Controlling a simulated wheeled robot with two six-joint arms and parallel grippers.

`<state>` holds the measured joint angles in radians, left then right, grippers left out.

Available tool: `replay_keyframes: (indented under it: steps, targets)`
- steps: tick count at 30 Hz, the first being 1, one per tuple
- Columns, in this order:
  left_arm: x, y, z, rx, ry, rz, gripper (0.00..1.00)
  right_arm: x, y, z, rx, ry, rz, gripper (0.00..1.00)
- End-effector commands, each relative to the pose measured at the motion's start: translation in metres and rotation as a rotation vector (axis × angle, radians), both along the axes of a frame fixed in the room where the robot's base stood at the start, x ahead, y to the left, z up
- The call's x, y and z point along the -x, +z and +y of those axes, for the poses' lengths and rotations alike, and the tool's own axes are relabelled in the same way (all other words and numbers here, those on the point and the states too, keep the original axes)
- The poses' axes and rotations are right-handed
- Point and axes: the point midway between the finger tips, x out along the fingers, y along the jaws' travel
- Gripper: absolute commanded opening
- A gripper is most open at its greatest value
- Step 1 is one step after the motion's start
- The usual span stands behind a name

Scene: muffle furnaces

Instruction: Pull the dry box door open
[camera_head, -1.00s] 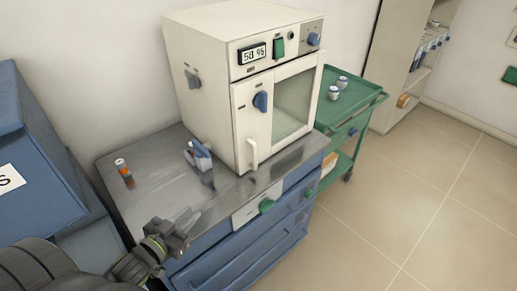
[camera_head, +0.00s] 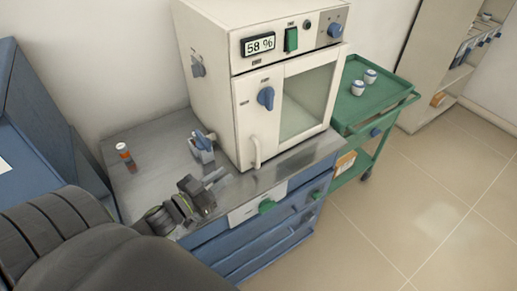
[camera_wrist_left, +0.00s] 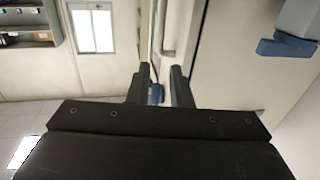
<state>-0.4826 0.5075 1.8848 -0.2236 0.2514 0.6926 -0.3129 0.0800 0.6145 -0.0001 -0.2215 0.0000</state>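The dry box (camera_head: 238,125) is a white cabinet on a steel-topped bench. Its door, with a window (camera_head: 305,103) and a blue knob (camera_head: 266,97), looks closed. The vertical white door handle (camera_head: 257,152) is at the door's lower left; a pale bar that looks like this handle (camera_wrist_left: 169,28) shows ahead of the fingers in the left wrist view. My left gripper (camera_head: 211,187) is left of and nearer than the handle, apart from it. In the left wrist view the gripper's fingers (camera_wrist_left: 162,84) are apart, with nothing held. My right gripper is out of view.
A blue-handled fitting (camera_head: 202,145) stands on the bench (camera_head: 150,185) close to the dry box. A green cart (camera_head: 385,108) with two small jars is on the right. The floor in front is clear.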

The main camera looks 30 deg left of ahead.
Motion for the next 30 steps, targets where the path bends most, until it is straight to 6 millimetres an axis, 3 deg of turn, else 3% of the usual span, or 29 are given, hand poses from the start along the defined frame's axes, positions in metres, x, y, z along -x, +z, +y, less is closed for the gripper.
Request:
replay_keyframes:
  steps: [5,12,21,30]
  targets:
    - [-0.024,0.003,-0.005,0.001,0.001,-0.002,0.19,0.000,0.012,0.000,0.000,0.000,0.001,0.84]
    - [-0.065,0.005,-0.013,0.003,0.001,-0.003,0.19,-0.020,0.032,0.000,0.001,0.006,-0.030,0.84]
    - [-0.116,0.003,-0.023,0.003,0.001,-0.001,0.19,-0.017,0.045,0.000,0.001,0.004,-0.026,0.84]
    - [-0.139,0.001,-0.028,0.001,0.001,-0.001,0.19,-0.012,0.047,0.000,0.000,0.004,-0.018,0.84]
